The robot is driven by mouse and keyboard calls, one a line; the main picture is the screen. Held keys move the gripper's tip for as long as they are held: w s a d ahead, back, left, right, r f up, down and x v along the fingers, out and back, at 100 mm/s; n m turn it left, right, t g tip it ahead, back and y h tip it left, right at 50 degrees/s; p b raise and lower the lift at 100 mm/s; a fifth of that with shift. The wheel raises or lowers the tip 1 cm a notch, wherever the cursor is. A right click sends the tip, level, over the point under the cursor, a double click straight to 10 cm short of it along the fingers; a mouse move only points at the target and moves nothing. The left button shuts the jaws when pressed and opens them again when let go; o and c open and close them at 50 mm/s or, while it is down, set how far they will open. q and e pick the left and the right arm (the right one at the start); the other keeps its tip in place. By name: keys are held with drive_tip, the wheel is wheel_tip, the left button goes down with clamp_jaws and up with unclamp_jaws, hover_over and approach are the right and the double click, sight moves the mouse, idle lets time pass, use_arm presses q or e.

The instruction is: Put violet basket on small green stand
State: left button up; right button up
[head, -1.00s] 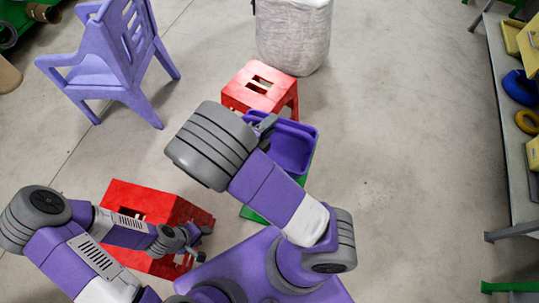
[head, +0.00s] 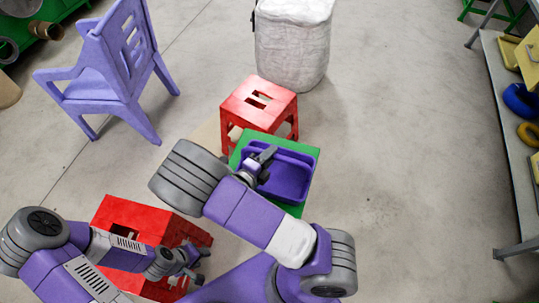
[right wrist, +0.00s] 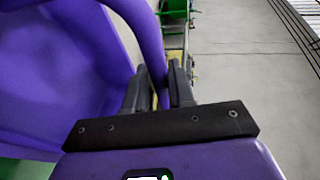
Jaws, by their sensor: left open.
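The violet basket (head: 290,183) is over the top of the small green stand (head: 262,140) in the head view. Green shows along its back edge and in front of it. I cannot tell whether its base touches the stand. My right gripper (head: 262,163) is at the basket's left side. In the right wrist view the basket (right wrist: 60,70) fills the left, and its rim runs between the fingers of my right gripper (right wrist: 162,90), which are closed on it. My left gripper (head: 188,263) is open and empty beside the near red stool.
A red stool (head: 258,100) stands just behind the green stand. Another red stool (head: 130,215) is at the lower left. A violet chair (head: 105,75) and a white fabric bin (head: 293,45) stand farther back. Shelving (head: 510,130) lines the right. The floor right of the stand is clear.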

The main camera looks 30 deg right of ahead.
drive_tip(key=o, duration=0.4)
drive_tip(key=p+v, duration=0.3)
drive_tip(key=v, duration=0.9)
drive_tip(key=shift+s, duration=0.1)
